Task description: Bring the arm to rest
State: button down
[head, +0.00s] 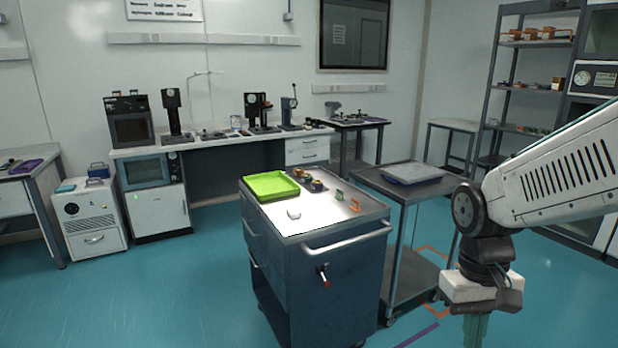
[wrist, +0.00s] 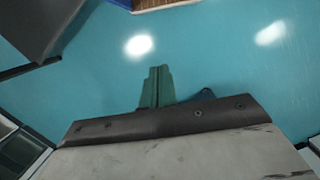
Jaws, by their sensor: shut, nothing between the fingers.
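My arm (head: 560,170) comes in from the right edge of the head view and bends down at its joint. My gripper (head: 476,330) hangs below it with green fingers pointing down, cut off by the bottom edge. In the wrist view the green fingers of my gripper (wrist: 156,88) are together with nothing between them.
A dark drawer cart (head: 330,285) with a green tray (head: 271,186) stands left of my arm. A grey two-shelf trolley (head: 400,264) stands just left of my gripper. Shelving (head: 497,75) stands behind at the right. Floor at the left front (head: 150,300) is clear.

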jog(key=s+r+t, duration=0.3)
jog(key=s+r, duration=0.5)
jog(key=s, duration=0.2)
jog(key=shift+s+d+r+m+t, duration=0.2)
jog(key=shift+s+d+m+t, duration=0.1)
jog(key=shift+s, duration=0.05)
jog(key=c, duration=2.1)
grip_release()
jog(key=shift+c, duration=0.2)
